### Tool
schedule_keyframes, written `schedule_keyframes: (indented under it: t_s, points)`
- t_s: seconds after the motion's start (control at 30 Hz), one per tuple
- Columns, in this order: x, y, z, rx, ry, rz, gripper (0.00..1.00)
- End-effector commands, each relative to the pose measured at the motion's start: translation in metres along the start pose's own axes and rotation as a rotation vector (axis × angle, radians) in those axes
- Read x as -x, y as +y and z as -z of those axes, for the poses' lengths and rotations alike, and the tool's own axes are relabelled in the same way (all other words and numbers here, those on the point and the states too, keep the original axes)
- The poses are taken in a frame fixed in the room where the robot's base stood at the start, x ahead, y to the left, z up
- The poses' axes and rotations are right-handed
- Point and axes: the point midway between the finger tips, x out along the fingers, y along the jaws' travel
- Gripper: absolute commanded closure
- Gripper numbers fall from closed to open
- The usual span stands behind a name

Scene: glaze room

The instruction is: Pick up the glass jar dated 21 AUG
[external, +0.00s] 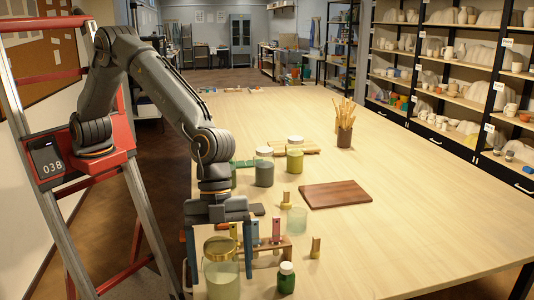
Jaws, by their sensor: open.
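No date label is legible, so I cannot tell which jar is dated 21 AUG. A large glass jar with a gold lid and pale contents (221,275) stands at the near left of the table. My gripper (219,258) points down with its fingers spread apart, at or just behind this jar; the exact depth is unclear. Farther back stand a grey-blue glass jar with a white lid (264,171) and a yellow-green jar with a pale lid (295,159). A green jar (233,177) is partly hidden behind my arm.
A small green bottle (286,280), a wooden rack with coloured pieces (272,243) and an open glass (297,221) are close by. A brown board (335,194) and a brush pot (344,137) lie beyond. The table's right side (430,220) is clear.

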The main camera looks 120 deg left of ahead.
Motion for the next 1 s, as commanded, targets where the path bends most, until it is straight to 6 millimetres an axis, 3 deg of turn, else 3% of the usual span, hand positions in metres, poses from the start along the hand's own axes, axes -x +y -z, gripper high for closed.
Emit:
schedule_keyframes:
  t_s: [0.37, 0.73, 1.0]
  points:
    - [-0.0095, -0.0002, -0.0002, 0.0, 0.0, 0.001, 0.23]
    - [-0.0091, -0.0003, -0.0003, 0.0, 0.0, 0.001, 0.86]
    - [-0.0063, -0.001, 0.0018, 0.0, 0.003, 0.003, 0.88]
